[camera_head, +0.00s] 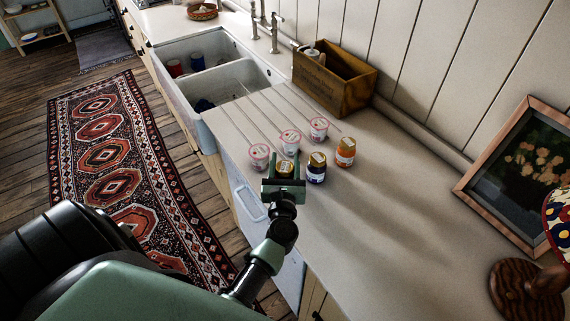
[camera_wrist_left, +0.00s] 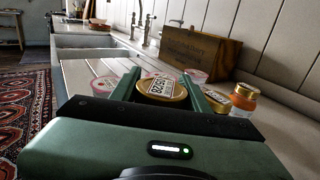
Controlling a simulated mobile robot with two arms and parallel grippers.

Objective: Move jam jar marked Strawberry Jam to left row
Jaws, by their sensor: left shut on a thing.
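My left gripper (camera_head: 284,184) is shut on a jam jar with a gold lid (camera_head: 285,168). In the left wrist view the jar's lid (camera_wrist_left: 162,89) sits between the two green fingers; its lettering is too small to read, and most of its body is hidden. To its right on the counter stand a dark blue jar (camera_head: 317,169) and an orange jar (camera_head: 345,154); both are upright with gold lids. I cannot tell which jar is marked Strawberry Jam. My right gripper is not in view.
Pink-and-white cups (camera_head: 259,156), (camera_head: 290,142), (camera_head: 319,130) form a row just behind the jars. A wooden crate (camera_head: 334,82) and a double sink (camera_head: 225,88) lie beyond. A picture frame (camera_head: 477,179) leans on the wall at right.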

